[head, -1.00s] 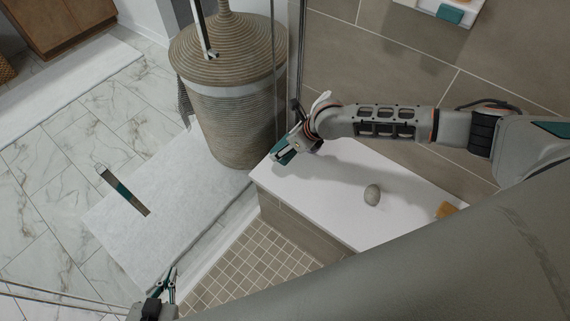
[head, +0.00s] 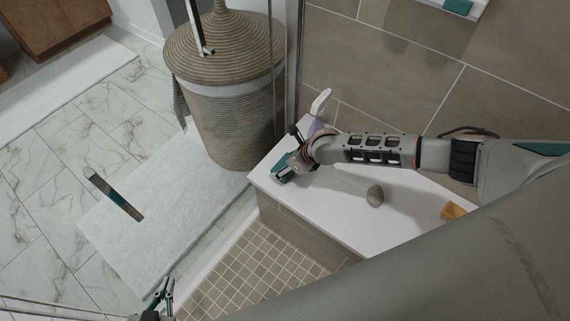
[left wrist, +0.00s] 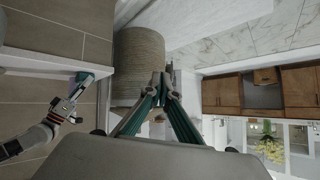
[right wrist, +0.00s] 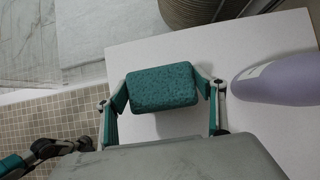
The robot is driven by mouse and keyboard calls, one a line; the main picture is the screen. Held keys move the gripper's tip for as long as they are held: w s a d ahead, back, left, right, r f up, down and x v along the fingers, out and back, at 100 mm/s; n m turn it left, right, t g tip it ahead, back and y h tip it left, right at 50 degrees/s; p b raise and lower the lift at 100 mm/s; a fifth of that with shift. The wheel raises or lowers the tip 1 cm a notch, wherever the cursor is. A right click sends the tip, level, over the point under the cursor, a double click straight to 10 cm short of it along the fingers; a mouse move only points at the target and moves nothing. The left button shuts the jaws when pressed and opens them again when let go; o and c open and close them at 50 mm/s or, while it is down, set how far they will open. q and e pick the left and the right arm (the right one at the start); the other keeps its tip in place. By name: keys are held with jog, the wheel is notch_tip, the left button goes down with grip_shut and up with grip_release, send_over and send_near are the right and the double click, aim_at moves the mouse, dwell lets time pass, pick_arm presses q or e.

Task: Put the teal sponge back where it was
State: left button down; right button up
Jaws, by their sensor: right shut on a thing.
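The teal sponge (right wrist: 163,87) is held between the two fingers of my right gripper (right wrist: 163,90), which is shut on it. In the head view the sponge (head: 281,170) is at the left end of the white bench (head: 330,205), low over its top. I cannot tell whether it touches the bench. My left gripper (head: 165,288) is empty, at the bottom left of the head view, away from the bench. In the left wrist view its fingertips (left wrist: 160,85) come together.
A lilac bottle (right wrist: 277,82) stands beside the sponge. A grey stone-like object (head: 375,195) and an orange-yellow item (head: 453,211) are farther right on the bench. A wicker basket (head: 230,115) stands beyond the bench's left end.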

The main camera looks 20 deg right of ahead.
jog(key=shift+f, duration=0.2)
jog(key=o, duration=1)
jog(key=shift+r, duration=0.1)
